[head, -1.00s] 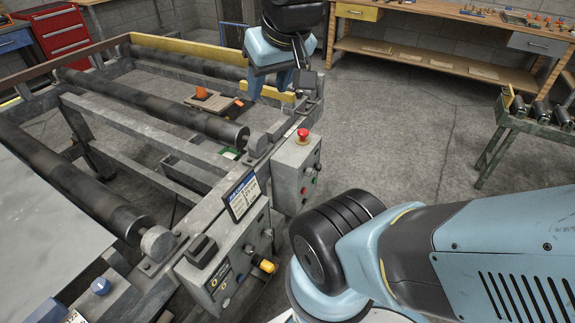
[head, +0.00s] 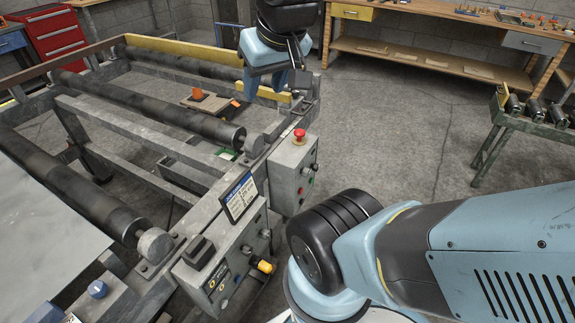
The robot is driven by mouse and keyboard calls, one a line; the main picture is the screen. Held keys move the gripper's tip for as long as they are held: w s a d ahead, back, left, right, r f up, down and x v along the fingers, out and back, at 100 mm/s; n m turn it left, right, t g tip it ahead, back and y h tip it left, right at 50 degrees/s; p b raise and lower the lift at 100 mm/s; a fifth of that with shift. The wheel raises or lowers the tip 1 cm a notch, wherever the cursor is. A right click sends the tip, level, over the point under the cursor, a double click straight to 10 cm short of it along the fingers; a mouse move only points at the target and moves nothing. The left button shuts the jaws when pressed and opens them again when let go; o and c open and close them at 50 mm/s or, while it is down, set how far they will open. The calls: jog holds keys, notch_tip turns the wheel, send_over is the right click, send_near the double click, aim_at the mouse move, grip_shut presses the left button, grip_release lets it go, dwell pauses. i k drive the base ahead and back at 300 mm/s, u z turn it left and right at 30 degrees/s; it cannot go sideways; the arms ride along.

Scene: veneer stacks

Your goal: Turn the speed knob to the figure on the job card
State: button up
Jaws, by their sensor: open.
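The job card (head: 240,196), white with a blue top, stands tilted on the machine's side rail; its figures are too small to read. A control box (head: 218,272) below it carries a black block-shaped knob (head: 198,250) on top and a yellow-tipped handle (head: 262,265) on its side. A round blue knob (head: 97,289) sits at the lower left, beside a partly cut-off white label (head: 70,319). I cannot tell which one is the speed knob. My gripper (head: 264,90) is open, pointing down over the far end of the frame, well away from these controls.
A second control box (head: 293,175) with a red mushroom button (head: 299,135) stands between my gripper and the card. Rollers (head: 150,112) span the frame. An orange object (head: 197,94) lies on a board there. Open floor (head: 400,130) lies right.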

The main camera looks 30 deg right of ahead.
aim_at(305, 172)
jog(key=z, duration=1.25)
jog(key=i, duration=0.1)
jog(key=u, duration=3.25)
jog(key=i, duration=0.5)
jog(key=z, duration=1.9)
